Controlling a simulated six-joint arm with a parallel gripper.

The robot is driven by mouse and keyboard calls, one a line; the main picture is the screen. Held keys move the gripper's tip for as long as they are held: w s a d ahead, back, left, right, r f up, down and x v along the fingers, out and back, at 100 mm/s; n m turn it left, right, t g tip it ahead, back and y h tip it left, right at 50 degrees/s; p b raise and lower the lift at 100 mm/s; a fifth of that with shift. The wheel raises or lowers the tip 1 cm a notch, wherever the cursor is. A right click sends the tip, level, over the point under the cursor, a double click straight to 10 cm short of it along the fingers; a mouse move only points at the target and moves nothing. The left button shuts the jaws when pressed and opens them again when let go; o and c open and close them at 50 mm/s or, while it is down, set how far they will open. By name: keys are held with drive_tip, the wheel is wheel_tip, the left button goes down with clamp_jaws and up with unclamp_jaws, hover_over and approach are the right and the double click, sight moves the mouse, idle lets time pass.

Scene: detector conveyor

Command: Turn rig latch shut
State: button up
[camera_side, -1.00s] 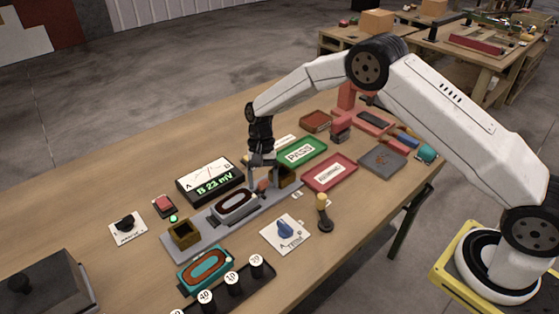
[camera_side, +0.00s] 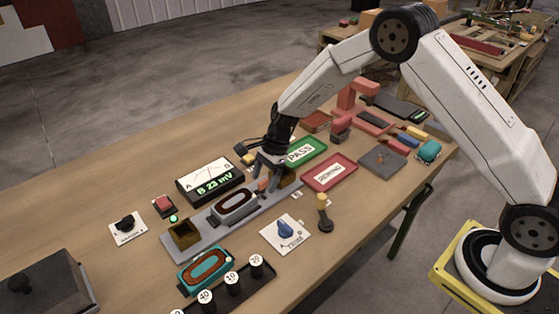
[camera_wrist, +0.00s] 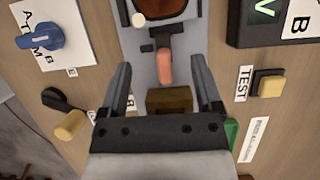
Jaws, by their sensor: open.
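The rig (camera_side: 215,225) is a long grey base holding a dark oval detector (camera_side: 236,205) in a pale frame. The rig latch (camera_wrist: 165,67) is a small pink-red handle on a dark pivot, lying lengthwise along the base in the wrist view. In the side view, the latch (camera_side: 262,185) shows just beside the detector, partly behind my fingers. My gripper (camera_side: 268,168) is open, tilted and low over the latch end of the rig. In the wrist view, my gripper (camera_wrist: 161,68) has one finger on each side of the latch handle, with visible gaps.
A brass-coloured block (camera_wrist: 170,101) stands on the base near the latch. A black lever with a yellow knob (camera_side: 323,205) and the blue trim knob (camera_side: 285,229) stand to the right. The meter (camera_side: 208,180), green PASS tray (camera_side: 318,147) and red tray (camera_side: 330,172) are close by.

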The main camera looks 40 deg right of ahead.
drive_tip(key=a+r+v, duration=0.1)
drive_tip(key=a+v, duration=0.1)
drive_tip(key=v, duration=1)
drive_tip(key=n+g+h, duration=0.4)
drive_tip(key=n+h, duration=0.4)
drive_tip(key=n, duration=1.2)
hover_over(260, 200)
wheel_tip(260, 200, down, 5)
drive_tip(key=w+a+r+n+t+h, duration=0.1)
drive_tip(key=a+r+n+t+h, duration=0.2)
drive_tip(key=a+n+h, duration=0.5)
drive_tip(key=n+t+h, duration=0.1)
drive_tip(key=n+h, duration=0.1)
drive_tip(key=n, duration=0.6)
drive_tip(key=shift+w+r, duration=0.25)
drive_tip(key=shift+w, duration=0.1)
